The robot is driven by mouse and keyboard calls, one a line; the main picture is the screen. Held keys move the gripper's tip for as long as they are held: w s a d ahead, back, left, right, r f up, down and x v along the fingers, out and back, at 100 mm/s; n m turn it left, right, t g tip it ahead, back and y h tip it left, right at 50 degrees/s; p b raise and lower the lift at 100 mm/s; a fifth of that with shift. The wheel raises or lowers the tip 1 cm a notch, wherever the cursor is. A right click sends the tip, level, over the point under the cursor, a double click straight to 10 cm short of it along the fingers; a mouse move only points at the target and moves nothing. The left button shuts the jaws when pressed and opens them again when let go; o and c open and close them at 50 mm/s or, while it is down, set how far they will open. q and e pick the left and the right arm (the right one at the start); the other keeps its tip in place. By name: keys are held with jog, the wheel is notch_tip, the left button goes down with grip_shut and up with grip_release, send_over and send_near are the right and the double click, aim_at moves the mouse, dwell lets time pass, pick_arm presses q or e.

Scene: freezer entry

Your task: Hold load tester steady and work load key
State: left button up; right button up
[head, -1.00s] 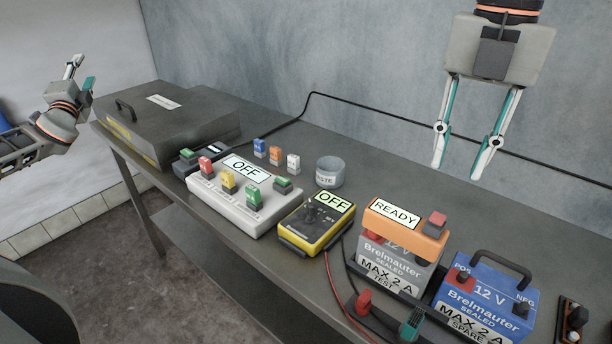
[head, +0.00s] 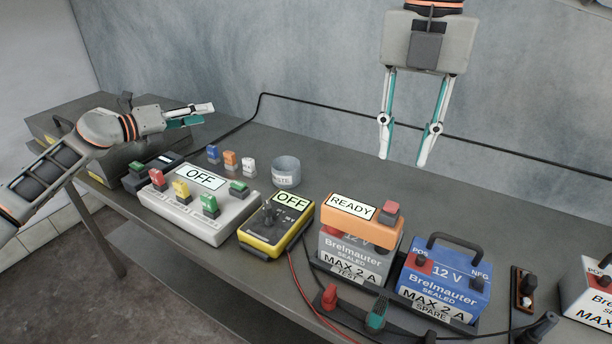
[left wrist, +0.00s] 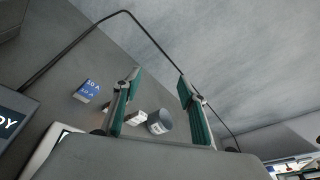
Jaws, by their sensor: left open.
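The orange load tester (head: 361,221) has a READY label and a red load key (head: 391,209) at its right end. It sits on the grey TEST battery (head: 352,258). My right gripper (head: 403,158) is open and empty above the table, behind and above the tester, not touching it. My left gripper (head: 207,114) is open and empty over the back left of the table, well left of the tester. Its spread fingers show in the left wrist view (left wrist: 158,79), with the grey cup seen between them. The tester is not recognisable in the left wrist view.
A blue SPARE battery (head: 446,277) stands right of the tester. A yellow meter (head: 274,226) and a grey switch box (head: 199,209), both marked OFF, stand to the left. Small coloured fuses and a grey cup (head: 286,172) lie behind. Red and green clamps (head: 376,311) lie in front.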

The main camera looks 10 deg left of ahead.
pick_arm(q)
jog(key=s+d+f+m+g+h, duration=0.1)
jog(key=s+d+m+g+h, duration=0.2)
jog(key=d, duration=0.4)
jog(key=s+d+f+m+g+h, duration=0.1)
jog(key=d+m+g, duration=0.1)
jog(key=d+m, duration=0.35)
jog(key=m+g+h, duration=0.1)
jog(key=m+g, duration=1.2)
jog(key=m, duration=0.2)
send_near(348, 205)
jog(key=d, duration=0.1)
jog(key=x, duration=1.2)
jog(key=shift+s+a+f, duration=0.1)
jog(key=shift+s, duration=0.05)
jog(key=c, duration=1.1)
grip_shut()
pick_arm(e)
jog(key=shift+c, duration=0.7)
grip_shut()
